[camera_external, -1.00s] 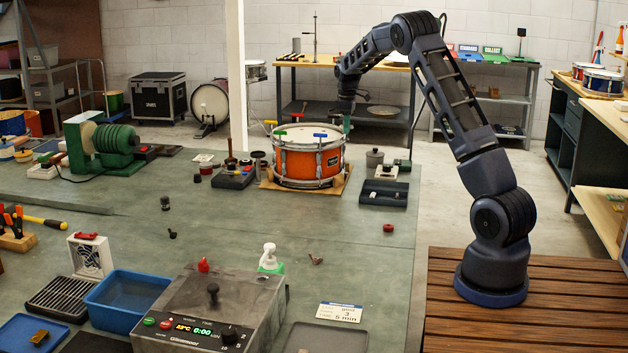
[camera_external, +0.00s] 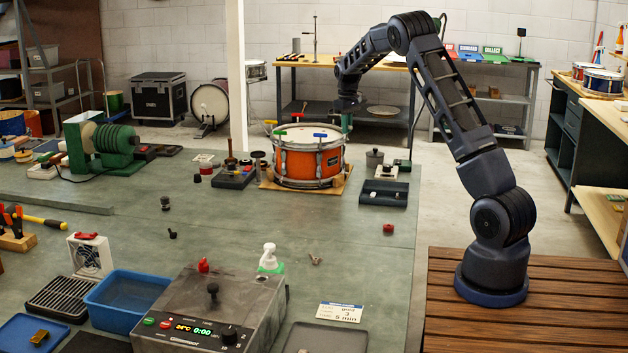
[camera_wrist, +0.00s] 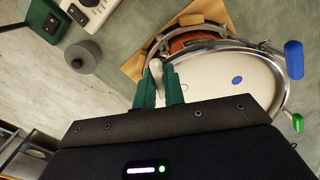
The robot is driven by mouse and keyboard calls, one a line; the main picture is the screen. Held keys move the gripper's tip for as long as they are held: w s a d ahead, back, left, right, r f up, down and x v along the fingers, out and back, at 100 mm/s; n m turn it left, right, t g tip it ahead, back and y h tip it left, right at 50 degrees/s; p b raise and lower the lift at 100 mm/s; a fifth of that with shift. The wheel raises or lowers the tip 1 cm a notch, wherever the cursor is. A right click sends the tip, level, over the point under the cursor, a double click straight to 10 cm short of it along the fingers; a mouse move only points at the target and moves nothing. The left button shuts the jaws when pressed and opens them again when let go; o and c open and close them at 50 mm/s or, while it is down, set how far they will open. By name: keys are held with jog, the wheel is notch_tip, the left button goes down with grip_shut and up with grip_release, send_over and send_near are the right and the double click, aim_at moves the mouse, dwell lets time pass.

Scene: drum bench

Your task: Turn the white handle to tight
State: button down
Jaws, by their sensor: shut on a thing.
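The orange snare drum (camera_external: 308,166) with a chrome rim and white head sits on a wooden board on the bench. My gripper (camera_external: 346,122) points down at the drum's right rim. In the wrist view its green fingers (camera_wrist: 163,88) are shut on the white handle (camera_wrist: 157,70), whose upper part shows between them at the rim. The handle is hidden in the outside view. A blue handle (camera_external: 320,135) and a green handle (camera_external: 282,133) stand on the rim; the wrist view also shows the blue one (camera_wrist: 294,58) and a green one (camera_wrist: 298,122).
A grey round pot (camera_external: 374,158) and a dark tray (camera_external: 384,193) are right of the drum. Dark knobs and a stand (camera_external: 234,176) are to its left. The bench in front of the drum is mostly clear. A heater box (camera_external: 208,310) stands at the front.

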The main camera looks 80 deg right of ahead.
jog(key=m, duration=0.6)
jog(key=shift+m, duration=0.3)
jog(key=m, duration=0.5)
jog(key=shift+r, duration=0.1)
jog(key=m, duration=0.6)
jog(key=shift+m, duration=0.3)
jog(key=m, duration=0.5)
jog(key=shift+m, duration=0.3)
jog(key=m, duration=1.1)
jog(key=shift+m, duration=0.4)
jog(key=m, duration=0.5)
jog(key=shift+m, duration=3.2)
